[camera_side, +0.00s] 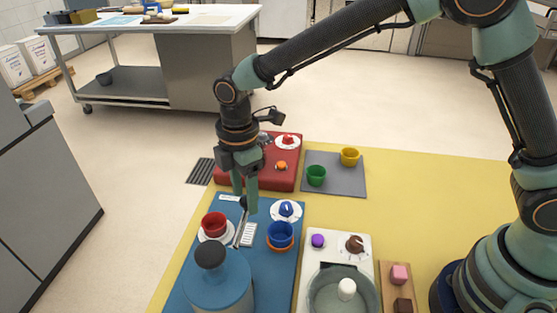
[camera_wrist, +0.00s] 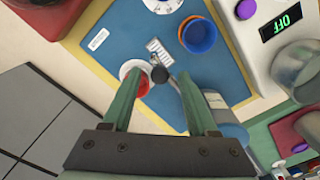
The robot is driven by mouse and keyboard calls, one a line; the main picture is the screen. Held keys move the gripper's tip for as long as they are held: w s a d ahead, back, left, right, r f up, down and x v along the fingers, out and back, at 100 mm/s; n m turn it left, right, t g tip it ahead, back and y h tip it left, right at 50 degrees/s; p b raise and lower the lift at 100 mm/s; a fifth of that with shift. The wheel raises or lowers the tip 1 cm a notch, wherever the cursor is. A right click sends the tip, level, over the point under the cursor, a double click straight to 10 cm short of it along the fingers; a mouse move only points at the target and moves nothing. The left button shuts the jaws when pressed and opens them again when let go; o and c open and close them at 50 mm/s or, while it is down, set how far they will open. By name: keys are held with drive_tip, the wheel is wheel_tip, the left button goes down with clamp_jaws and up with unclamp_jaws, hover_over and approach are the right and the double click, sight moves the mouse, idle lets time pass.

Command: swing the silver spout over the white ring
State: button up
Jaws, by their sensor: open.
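My gripper (camera_side: 244,202) is open and points down over the blue mat. In the wrist view its fingers (camera_wrist: 159,78) stand wide apart, with a small dark knob (camera_wrist: 160,74) between them in the picture. The same knob (camera_side: 243,203) shows between the fingertips in the side view; I cannot tell whether they touch it. The thin silver spout (camera_side: 239,234) slants down below the knob, beside a red cup. A white ring (camera_side: 203,236) shows around the base of the red cup (camera_side: 214,223); it also shows in the wrist view (camera_wrist: 128,66), partly hidden by a finger.
A blue canister with a dark top (camera_side: 218,284) stands at the near edge. A blue cup (camera_side: 280,234) and a white dial with a blue knob (camera_side: 286,210) are to the right. A white scale (camera_side: 308,262) holds a grey bowl. A red box (camera_side: 273,178) stands behind.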

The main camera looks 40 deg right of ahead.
drive_tip(key=shift+f, duration=0.2)
clamp_jaws()
drive_tip(key=shift+r, duration=0.1)
idle(1.3)
